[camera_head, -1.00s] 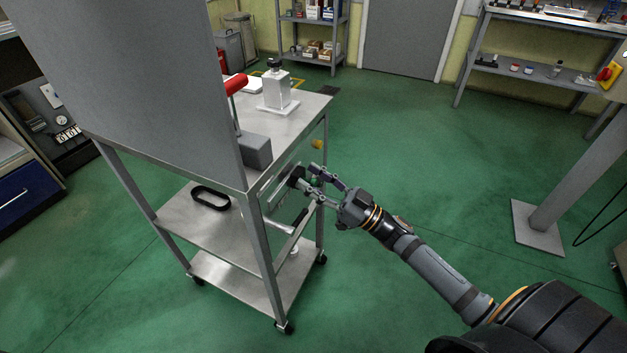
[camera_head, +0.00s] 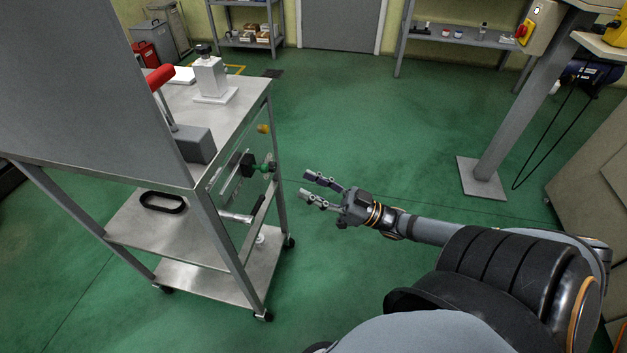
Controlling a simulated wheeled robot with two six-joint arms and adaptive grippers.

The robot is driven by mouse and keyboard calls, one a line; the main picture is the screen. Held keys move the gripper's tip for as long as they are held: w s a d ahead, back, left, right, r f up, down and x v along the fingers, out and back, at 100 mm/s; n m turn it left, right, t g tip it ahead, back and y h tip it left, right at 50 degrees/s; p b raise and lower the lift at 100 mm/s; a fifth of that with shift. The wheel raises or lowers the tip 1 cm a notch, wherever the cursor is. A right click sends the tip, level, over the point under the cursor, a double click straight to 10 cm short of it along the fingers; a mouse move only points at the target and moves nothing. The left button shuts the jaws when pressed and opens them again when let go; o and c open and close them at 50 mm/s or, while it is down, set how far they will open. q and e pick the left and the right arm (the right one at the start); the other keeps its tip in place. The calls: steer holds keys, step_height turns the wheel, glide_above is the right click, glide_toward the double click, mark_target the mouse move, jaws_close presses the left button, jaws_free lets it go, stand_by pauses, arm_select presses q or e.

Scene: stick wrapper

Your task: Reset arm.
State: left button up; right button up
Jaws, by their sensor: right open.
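My right gripper (camera_head: 312,190) is open and empty. It hangs over the green floor, just right of the metal cart (camera_head: 228,144), and does not touch it. My right arm (camera_head: 425,230) reaches in from the lower right. On the cart's right side is a panel with a black block (camera_head: 248,164) and a green knob (camera_head: 266,167), a short way left of my fingertips. My left gripper is not in the picture.
On the cart top stand a white block device (camera_head: 211,76) and a red-handled lever (camera_head: 160,78) on a grey block. A grey panel (camera_head: 75,80) hides the cart's left part. A grey post (camera_head: 510,110) stands at right. The floor between is clear.

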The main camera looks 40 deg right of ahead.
steer(key=shift+s, duration=0.1)
stand_by(0.4)
